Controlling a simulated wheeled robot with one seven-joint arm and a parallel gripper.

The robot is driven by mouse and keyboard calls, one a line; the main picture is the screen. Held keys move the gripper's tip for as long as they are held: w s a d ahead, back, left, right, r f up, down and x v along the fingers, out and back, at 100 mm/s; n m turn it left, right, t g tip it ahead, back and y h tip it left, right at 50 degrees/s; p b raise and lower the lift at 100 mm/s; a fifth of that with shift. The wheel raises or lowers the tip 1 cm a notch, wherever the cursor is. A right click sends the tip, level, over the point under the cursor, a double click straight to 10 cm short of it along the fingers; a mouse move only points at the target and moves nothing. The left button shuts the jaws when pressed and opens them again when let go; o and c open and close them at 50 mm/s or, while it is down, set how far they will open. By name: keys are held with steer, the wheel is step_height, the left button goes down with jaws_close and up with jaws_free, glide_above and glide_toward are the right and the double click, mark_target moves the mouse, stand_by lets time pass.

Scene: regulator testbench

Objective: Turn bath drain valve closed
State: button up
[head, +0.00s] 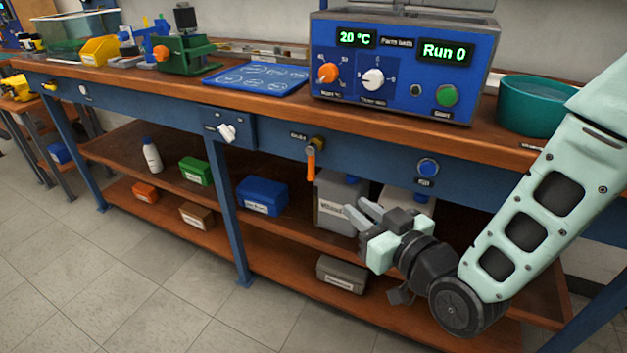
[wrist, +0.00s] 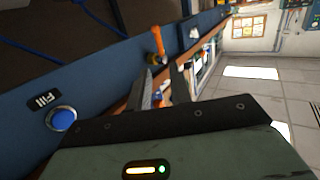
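The bath drain valve is an orange lever (head: 311,163) on a brass-coloured body (head: 318,143), mounted on the blue front rail below the bench top. The lever hangs straight down in the head view. In the wrist view the orange lever (wrist: 157,42) shows beyond the fingertips, its picture turned sideways. My gripper (head: 357,208) is below and to the right of the lever, in front of the shelves, and apart from it. Its two fingers have a gap between them with nothing in it; they also show in the wrist view (wrist: 160,88).
A blue round Fill button (head: 428,167) sits on the rail right of the valve, and a white switch (head: 227,133) left of it. The blue bath unit (head: 390,75) stands above. A grey container (head: 335,195) stands on the shelf behind my gripper. The floor in front is clear.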

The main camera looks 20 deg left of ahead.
mark_target(313, 168)
steer(key=shift+t+y, duration=0.3)
steer(key=shift+y, duration=0.2)
steer(key=x, duration=0.6)
steer(key=b+x, duration=0.1)
steer(key=x, duration=0.5)
steer(key=f+x, duration=0.1)
steer(key=x, duration=0.5)
steer(key=shift+w+d, duration=0.1)
steer(key=shift+w, duration=0.1)
jaws_close()
